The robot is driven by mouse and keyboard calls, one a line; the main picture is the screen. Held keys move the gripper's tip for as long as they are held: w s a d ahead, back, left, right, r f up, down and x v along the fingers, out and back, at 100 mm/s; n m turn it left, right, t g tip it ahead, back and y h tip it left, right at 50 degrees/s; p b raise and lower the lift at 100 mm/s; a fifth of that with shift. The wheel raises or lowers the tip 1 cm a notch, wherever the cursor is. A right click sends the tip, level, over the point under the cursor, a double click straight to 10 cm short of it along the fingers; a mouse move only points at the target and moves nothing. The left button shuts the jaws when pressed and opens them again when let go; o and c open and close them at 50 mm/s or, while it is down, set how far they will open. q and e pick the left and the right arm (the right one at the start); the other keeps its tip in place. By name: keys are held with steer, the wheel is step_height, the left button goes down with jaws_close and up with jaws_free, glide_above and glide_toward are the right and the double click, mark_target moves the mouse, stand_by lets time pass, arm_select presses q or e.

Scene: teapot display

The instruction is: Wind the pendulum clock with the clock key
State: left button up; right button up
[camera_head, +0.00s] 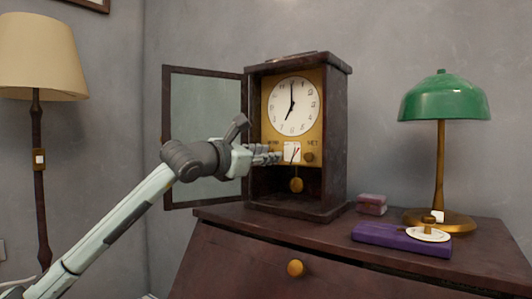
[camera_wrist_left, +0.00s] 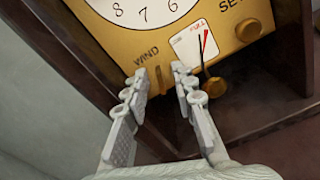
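The pendulum clock (camera_head: 298,135) stands on the desk, its white dial showing about seven o'clock. My left gripper (camera_head: 277,155) is at the lower left of its gold face. In the left wrist view the two fingers (camera_wrist_left: 165,88) are apart, just below the word WIND. A small white gauge (camera_wrist_left: 195,42) has a dark needle and a red mark near FULL. My right gripper is not in view.
The clock's glass door (camera_head: 205,115) stands open to the left, beside my arm. The pendulum bob (camera_head: 296,185) hangs below the face. The SET knob (camera_wrist_left: 248,30) is right of the gauge. A green lamp (camera_head: 442,98), purple book (camera_head: 400,238) and small boxes (camera_head: 371,204) are right.

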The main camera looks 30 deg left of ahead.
arm_select(q)
jaws_close()
stand_by(0.3)
